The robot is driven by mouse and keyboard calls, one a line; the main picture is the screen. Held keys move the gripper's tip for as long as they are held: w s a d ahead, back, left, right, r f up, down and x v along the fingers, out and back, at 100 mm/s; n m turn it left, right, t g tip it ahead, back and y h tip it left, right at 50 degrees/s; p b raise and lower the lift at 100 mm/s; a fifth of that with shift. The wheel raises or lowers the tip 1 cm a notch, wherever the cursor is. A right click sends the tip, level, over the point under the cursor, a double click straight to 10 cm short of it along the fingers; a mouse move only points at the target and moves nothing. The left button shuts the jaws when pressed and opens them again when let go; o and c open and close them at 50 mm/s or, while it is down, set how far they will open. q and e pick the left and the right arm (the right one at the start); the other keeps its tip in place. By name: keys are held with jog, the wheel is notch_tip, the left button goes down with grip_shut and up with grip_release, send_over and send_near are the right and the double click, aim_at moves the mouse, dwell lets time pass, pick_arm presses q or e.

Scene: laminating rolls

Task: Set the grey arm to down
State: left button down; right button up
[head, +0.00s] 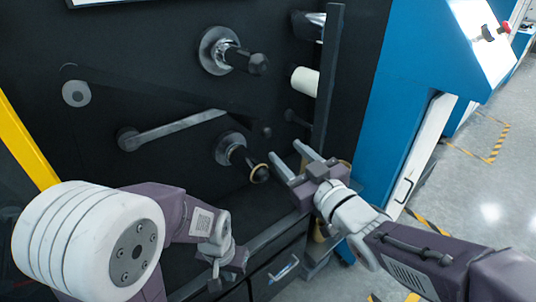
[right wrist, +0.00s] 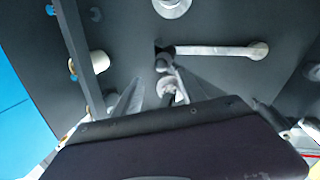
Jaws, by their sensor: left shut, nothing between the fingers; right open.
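The grey arm (head: 175,129) is a flat bar on the black machine panel. In the head view it runs from a round end at the left, slightly upward to the right, and its right end meets a dark bar. It also shows in the right wrist view (right wrist: 220,50), lying nearly level. My right gripper (head: 291,156) is open and empty, right of the grey arm and apart from it, close to the lower black-handled spindle (head: 240,155). My left gripper (head: 228,268) is shut and empty, low in front of the panel, below the grey arm.
An upper black-handled spindle (head: 232,52) sticks out above. A white roller (head: 305,80) and a dark upright post (head: 328,80) stand at the right. A blue cabinet (head: 410,110) is beyond. A drawer handle (head: 284,268) is below. A yellow bar (head: 25,140) is at the left.

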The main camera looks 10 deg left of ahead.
aim_at(269, 135)
jog(key=x, duration=0.9)
jog(key=shift+a+r+b, duration=0.1)
jog(key=shift+a+b, duration=0.05)
jog(key=shift+b, duration=0.2)
jog(key=shift+s, duration=0.1)
grip_shut()
dwell(0.8)
